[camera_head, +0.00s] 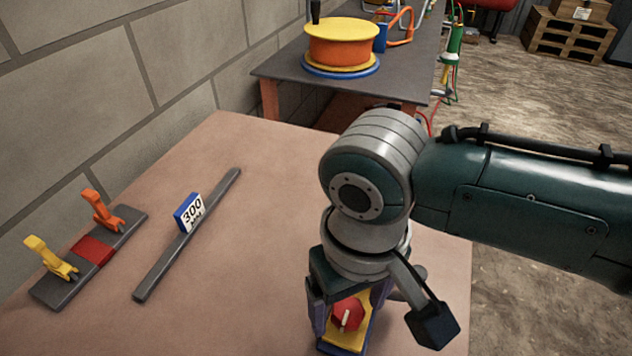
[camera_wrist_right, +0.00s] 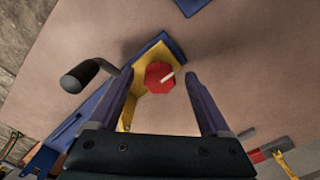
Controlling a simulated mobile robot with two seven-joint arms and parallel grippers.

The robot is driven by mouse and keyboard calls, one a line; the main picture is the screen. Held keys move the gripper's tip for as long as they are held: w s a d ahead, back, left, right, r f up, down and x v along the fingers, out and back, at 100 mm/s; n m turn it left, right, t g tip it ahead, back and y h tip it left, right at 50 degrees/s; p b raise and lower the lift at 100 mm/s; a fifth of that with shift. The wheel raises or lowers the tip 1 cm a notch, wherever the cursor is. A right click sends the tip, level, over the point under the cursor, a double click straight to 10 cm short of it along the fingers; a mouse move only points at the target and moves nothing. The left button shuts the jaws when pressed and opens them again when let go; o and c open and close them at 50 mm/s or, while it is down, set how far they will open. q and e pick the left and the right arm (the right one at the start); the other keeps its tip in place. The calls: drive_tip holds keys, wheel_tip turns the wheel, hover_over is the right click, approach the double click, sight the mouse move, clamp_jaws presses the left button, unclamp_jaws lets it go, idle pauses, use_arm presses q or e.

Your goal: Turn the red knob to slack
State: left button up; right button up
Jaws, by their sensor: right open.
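The red knob (camera_head: 347,315) with a white pointer line sits on a yellow plate with a blue base, at the bottom of the head view. In the right wrist view the red knob (camera_wrist_right: 160,77) lies ahead of and between the fingers, and its white line points up and to the right. My right gripper (camera_head: 348,308) is over the knob, its fingers on either side. In the wrist view my right gripper (camera_wrist_right: 160,95) is open, with clear gaps between its fingers and the knob. I cannot tell the fingers' exact height. My left gripper is not in view.
A grey rail with a blue-white "300" sign (camera_head: 190,212) lies left on the brown table (camera_head: 270,240). Beyond it is a grey bar with yellow and orange levers (camera_head: 101,209). A black-handled crank (camera_wrist_right: 90,75) stands beside the knob's base. A block wall borders the left.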

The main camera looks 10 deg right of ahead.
drive_tip(key=shift+c, duration=0.4)
clamp_jaws()
